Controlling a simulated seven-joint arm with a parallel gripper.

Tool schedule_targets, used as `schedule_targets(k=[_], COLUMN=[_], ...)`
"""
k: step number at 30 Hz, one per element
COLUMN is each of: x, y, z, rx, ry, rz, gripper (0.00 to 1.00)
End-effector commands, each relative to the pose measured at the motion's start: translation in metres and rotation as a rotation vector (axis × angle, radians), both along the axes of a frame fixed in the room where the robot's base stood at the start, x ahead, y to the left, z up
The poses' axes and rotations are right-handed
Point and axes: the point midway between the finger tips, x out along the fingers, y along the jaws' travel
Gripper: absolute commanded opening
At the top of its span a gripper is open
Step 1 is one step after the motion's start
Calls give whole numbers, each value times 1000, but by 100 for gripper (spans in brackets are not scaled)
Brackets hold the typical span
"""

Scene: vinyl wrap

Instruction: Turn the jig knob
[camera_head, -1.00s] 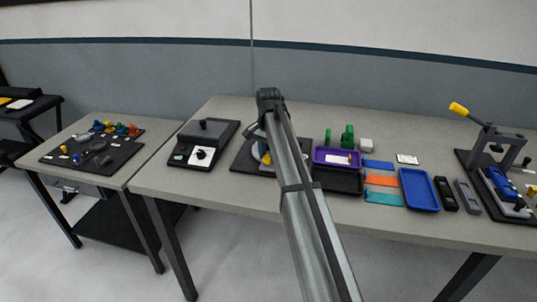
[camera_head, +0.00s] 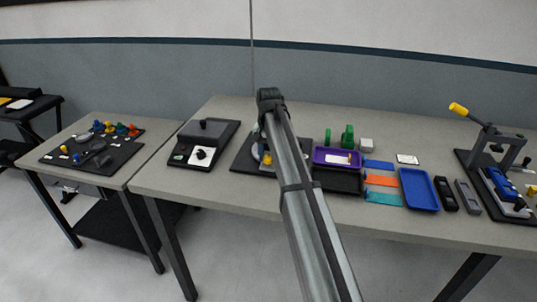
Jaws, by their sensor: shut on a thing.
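The jig is a dark board (camera_head: 242,162) on the long table, left of the trays. Yellow and pale-blue parts (camera_head: 266,158) show on it at the edge of my arm. My arm rises from the bottom and covers the right side of the jig. Only a sliver of my gripper (camera_head: 260,128) shows, left of the arm and over the jig. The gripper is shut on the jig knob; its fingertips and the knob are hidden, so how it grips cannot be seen.
Left stands a dark station with a white panel and black dial (camera_head: 203,154). Right are a purple tray (camera_head: 336,163), colored strips (camera_head: 381,181), a blue tray (camera_head: 419,190) and a lever press (camera_head: 493,150). A side table (camera_head: 60,144) holds small tools.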

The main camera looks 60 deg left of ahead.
Motion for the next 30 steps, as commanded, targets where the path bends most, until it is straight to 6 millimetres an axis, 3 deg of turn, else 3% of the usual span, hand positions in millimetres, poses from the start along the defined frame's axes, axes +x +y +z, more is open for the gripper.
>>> schedule_targets(k=[5,6,14,23,30], x=[-1,-1,0,0,0], y=[1,1,1,1,2], z=[0,0,0,2,31], rx=[1,1,1,1,3], ry=[1,1,1,0,0], rz=[2,2,0,-1,-1], gripper=[10,42,66,66,66])
